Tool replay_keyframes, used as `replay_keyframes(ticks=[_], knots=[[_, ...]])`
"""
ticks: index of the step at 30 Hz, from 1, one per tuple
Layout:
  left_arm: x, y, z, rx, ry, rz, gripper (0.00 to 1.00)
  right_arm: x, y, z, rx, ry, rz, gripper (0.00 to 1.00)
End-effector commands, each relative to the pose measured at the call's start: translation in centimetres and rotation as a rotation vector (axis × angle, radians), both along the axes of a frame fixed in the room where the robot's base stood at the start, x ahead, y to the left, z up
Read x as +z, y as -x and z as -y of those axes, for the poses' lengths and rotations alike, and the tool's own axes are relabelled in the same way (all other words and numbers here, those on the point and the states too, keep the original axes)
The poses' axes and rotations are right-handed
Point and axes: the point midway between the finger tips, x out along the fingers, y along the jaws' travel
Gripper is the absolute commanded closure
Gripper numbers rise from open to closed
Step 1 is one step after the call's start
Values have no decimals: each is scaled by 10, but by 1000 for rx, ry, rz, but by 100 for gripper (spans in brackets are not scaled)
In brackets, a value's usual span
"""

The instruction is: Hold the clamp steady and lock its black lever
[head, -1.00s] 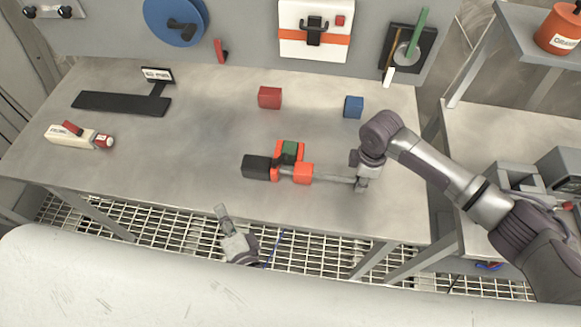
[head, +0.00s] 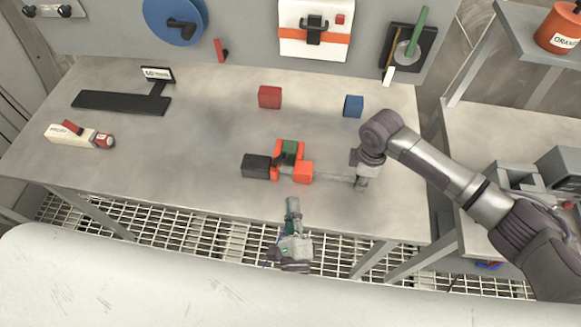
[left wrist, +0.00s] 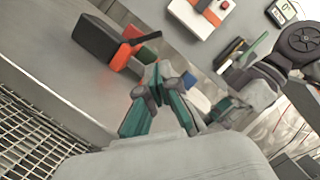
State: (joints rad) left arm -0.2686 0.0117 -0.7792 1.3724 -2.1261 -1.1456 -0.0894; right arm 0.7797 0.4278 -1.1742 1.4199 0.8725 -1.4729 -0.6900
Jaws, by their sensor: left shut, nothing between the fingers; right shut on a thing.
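The clamp has orange jaws (head: 303,172), a black block at its left end (head: 256,166) and a grey bar (head: 335,179). It lies near the table's front edge with a green piece (head: 289,150) between its orange parts. A black lever shows in the left wrist view (left wrist: 147,39). My right gripper (head: 361,182) is shut on the right end of the bar. My left gripper (head: 292,201) is shut and empty, in front of the clamp and apart from it. Its teal fingers also show in the left wrist view (left wrist: 171,80).
A red cube (head: 269,97) and a blue cube (head: 353,106) stand behind the clamp. A cream tool with red ends (head: 78,135) and a black stand (head: 120,103) are at left. The table (head: 190,150) is clear left of the clamp. Grating lies below its front edge.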

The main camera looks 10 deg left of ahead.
Motion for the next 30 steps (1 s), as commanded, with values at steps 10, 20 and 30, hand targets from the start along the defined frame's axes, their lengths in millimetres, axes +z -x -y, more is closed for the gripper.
replay_keyframes(ticks=[10,20,30], knots=[[6,-39,-8,3,2,3,100,0,0,0,-1,1,0,100],[13,-88,-18,2,2,1,100,0,0,0,-1,1,0,100],[14,-97,-20,2,3,0,100,0,0,1,-1,1,1,100]])
